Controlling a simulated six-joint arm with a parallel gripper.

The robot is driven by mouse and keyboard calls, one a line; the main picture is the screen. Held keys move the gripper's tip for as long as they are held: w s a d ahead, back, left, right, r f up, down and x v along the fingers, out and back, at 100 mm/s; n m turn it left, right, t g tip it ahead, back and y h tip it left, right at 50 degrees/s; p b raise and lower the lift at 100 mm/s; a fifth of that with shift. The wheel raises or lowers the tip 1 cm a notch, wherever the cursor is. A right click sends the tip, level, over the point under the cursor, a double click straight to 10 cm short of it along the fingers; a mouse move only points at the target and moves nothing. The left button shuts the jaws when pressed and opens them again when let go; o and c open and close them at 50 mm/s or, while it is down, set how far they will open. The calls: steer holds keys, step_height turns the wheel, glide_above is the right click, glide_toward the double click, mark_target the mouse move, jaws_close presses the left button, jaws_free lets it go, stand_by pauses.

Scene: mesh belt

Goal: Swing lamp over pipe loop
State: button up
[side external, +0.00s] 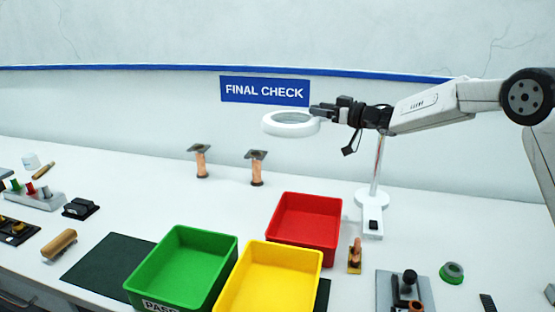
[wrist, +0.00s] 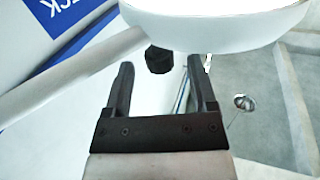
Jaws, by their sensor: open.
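The lamp (side external: 291,129) has a white ring-shaped head, held level above the bench at the left end of my arm. Its white base and post (side external: 372,197) stand below my wrist. My gripper (side external: 318,110) is at the right rim of the head. In the wrist view my gripper (wrist: 160,68) is open, its two dark fingers apart, with a dark knob (wrist: 159,59) showing between them. The white lamp head (wrist: 215,28) fills the top there. A small copper piece (side external: 355,250) on a yellow plate sits right of the red bin; I cannot tell if it is the pipe loop.
Red (side external: 306,197), green (side external: 181,232) and yellow (side external: 268,247) bins stand at the front. Two copper posts with dark tops (side external: 202,161) (side external: 257,168) stand behind. A green ring (side external: 452,272) and a grey fixture (side external: 404,290) lie front right. Bench space behind the bins is mostly clear.

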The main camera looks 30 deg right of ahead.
mark_target(309, 115)
steer(key=shift+x, duration=2)
jaws_close()
